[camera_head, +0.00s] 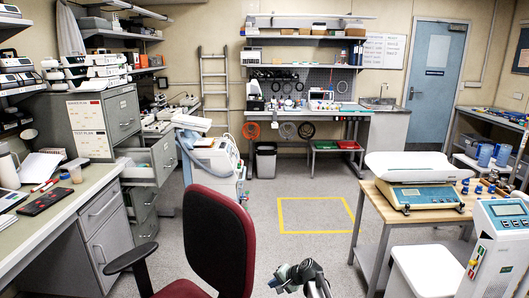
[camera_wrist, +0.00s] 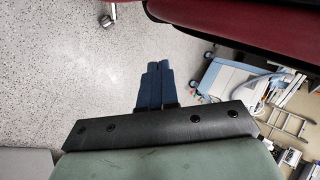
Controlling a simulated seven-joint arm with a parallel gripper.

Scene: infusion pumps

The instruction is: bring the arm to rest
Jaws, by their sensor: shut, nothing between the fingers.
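My gripper (camera_wrist: 155,85) shows in the wrist view with its two dark blue fingers together and nothing between them. It hangs over the speckled grey floor (camera_wrist: 60,60), clear of any surface. The red office chair (camera_wrist: 245,25) is close by, at the upper right of that view. In the head view part of my arm shows at the bottom centre, just right of the red chair (camera_head: 218,238); the fingertips cannot be made out there.
A desk (camera_head: 60,212) stands at the left, with a filing cabinet (camera_head: 122,115) whose drawers are open. A wheeled machine (camera_head: 215,158) is behind the chair. A wooden-topped table (camera_head: 388,215) with a scale stands right. The yellow floor square (camera_head: 315,229) is free.

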